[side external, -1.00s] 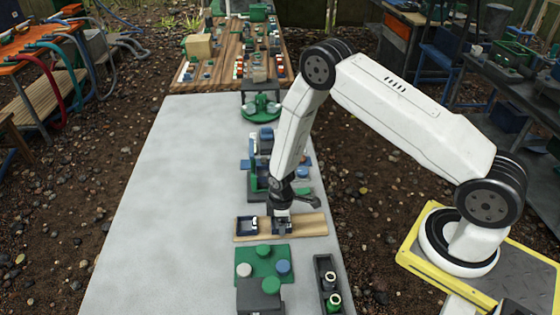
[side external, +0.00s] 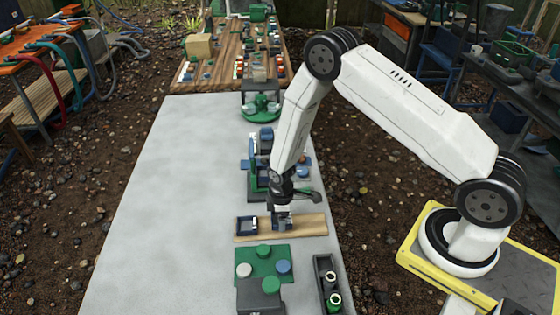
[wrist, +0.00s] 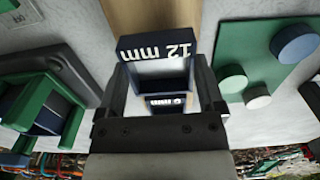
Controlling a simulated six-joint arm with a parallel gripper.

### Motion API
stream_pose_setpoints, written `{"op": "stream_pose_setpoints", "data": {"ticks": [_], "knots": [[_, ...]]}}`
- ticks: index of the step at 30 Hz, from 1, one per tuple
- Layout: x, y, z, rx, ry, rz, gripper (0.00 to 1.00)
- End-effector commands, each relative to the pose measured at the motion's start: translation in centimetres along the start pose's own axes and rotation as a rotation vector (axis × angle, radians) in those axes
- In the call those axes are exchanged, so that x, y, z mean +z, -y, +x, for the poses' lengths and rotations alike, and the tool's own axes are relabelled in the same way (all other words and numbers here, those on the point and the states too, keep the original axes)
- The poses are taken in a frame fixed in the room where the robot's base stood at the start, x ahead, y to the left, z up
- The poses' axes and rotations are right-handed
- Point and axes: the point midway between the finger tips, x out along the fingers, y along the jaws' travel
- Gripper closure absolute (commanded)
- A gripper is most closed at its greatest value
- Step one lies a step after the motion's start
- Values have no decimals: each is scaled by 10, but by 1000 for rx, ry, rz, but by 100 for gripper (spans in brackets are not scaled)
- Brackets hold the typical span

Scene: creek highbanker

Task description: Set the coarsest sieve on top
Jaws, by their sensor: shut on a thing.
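My gripper (wrist: 160,95) is shut on a dark blue square sieve (wrist: 157,45) marked "12 mm"; the label appears upside down in the wrist view. A second dark blue sieve (side external: 247,225) sits on the board's left end. A smaller label (wrist: 165,101) shows between the fingers; I cannot read it surely. A green frame with dark blue pieces inside (wrist: 30,105) is left in the wrist view, partly cut off.
A green plate with several round knobs (side external: 262,266) and a dark tray (side external: 325,285) lie in front of the board. Green and blue fixtures (side external: 258,160) stand behind my gripper. The grey tabletop (side external: 170,200) is clear on the left.

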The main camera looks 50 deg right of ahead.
Motion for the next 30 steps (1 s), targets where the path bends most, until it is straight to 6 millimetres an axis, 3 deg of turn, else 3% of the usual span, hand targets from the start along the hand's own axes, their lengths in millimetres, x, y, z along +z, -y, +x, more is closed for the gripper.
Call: {"op": "stream_pose_setpoints", "data": {"ticks": [21, 30], "knots": [[0, 0, -50, 0, 0, 0, 65], [0, 0, -53, -1, 1, 0, 65]]}}
